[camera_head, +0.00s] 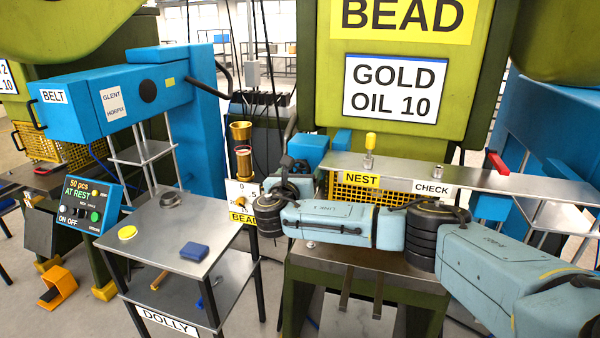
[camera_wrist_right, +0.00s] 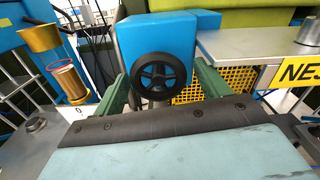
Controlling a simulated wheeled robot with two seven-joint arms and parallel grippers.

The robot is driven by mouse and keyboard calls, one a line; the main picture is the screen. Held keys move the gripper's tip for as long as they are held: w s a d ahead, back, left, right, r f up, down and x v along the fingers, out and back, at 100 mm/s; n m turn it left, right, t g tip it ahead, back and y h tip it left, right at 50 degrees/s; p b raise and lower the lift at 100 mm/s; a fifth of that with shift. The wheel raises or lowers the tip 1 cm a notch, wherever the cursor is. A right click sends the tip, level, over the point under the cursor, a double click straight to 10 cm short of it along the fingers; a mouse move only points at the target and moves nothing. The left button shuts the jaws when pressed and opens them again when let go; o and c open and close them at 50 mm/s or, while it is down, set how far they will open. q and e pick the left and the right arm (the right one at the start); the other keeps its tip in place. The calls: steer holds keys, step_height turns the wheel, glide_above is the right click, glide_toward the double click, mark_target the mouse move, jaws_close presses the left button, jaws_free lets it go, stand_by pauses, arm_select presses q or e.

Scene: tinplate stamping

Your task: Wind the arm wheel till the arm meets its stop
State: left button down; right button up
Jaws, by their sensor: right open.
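The arm wheel (camera_wrist_right: 158,75) is a black spoked handwheel on the front of a blue block (camera_wrist_right: 160,35), in the right wrist view. My right gripper (camera_wrist_right: 160,88) is open, with one green finger on each side of the wheel. I cannot tell whether either finger touches the rim. In the head view my right gripper (camera_head: 294,172) is in front of the blue block (camera_head: 308,150), and my own wrist and arm largely hide the wheel. I cannot make out the arm's stop. My left gripper is not in view.
A brass cup and copper-coloured cylinder (camera_head: 243,160) stand just left of the gripper, above a numbered plate (camera_head: 240,193). A steel shelf (camera_head: 480,180) with NEST and CHECK labels is at right. The dolly (camera_head: 165,240) holds a blue block and yellow disc.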

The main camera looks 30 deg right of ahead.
steer(key=shift+c, duration=0.3)
steer(key=c, duration=0.9)
steer(key=shift+f+m, duration=0.1)
steer(key=shift+m, duration=0.2)
